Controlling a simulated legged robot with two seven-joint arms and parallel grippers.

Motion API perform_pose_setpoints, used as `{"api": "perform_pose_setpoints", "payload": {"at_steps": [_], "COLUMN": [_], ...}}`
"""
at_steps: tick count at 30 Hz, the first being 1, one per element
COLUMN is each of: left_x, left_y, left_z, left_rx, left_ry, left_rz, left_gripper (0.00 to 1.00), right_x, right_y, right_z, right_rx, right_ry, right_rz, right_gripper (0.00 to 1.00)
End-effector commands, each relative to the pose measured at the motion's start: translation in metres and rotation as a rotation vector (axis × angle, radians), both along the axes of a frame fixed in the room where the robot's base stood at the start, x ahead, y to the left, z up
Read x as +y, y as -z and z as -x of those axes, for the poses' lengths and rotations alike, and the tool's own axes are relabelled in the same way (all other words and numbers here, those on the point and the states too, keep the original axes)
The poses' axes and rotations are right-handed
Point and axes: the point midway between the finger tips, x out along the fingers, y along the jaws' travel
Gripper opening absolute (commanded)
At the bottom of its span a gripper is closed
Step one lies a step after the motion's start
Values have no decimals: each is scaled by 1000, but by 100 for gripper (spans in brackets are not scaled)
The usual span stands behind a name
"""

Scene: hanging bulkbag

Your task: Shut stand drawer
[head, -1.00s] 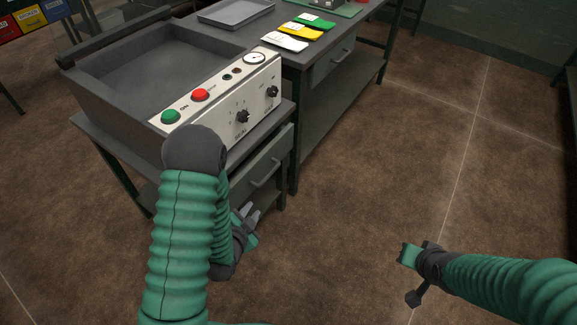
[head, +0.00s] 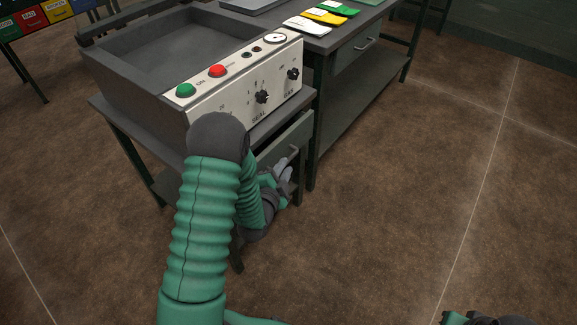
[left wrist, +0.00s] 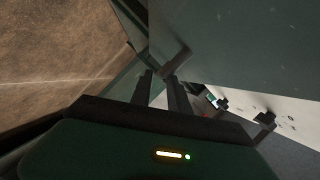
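The stand drawer (head: 301,131) has a grey-green front with a bar handle. It is under the sealing machine, and its front appears to stand out from the stand (head: 97,101), with a dark gap above it. My left gripper (head: 284,168) is at the drawer front, close by the handle. In the left wrist view the two dark fingers of my left gripper (left wrist: 160,88) are apart, with the handle (left wrist: 174,63) near their tips. I cannot tell whether they touch it. My right gripper (head: 455,318) is mostly cut off at the bottom edge.
The sealing machine (head: 245,92) with green and red buttons sits on the stand. A workbench (head: 318,42) with its own drawer (head: 356,50) and coloured packets stands close behind to the right. The floor at right is clear.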

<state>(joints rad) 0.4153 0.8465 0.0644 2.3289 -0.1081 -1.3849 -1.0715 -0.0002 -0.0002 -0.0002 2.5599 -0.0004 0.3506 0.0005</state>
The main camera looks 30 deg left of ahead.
Motion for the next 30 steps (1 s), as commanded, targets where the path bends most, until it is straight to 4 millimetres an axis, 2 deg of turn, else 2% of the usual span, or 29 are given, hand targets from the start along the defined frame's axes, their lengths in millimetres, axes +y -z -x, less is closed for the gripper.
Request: {"api": "perform_pose_setpoints", "payload": {"at_steps": [3,9,16,21,30], "left_x": [7,11,11,11,11], "left_y": [7,10,9,10,10], "left_z": [-23,-40,-41,-40,-40], "left_rx": [-2,0,0,1,2], "left_ry": [-1,0,0,0,0], "left_rz": [0,2,1,1,2], "left_gripper": [22,22,22,0,0], "right_x": [0,0,0,0,0], "right_y": [8,11,10,10,10], "right_z": [0,0,0,0,0], "right_rx": [0,0,0,0,0], "right_ry": [0,0,0,0,0], "right_rz": [0,0,0,0,0], "right_gripper": [0,0,0,0,0]}}
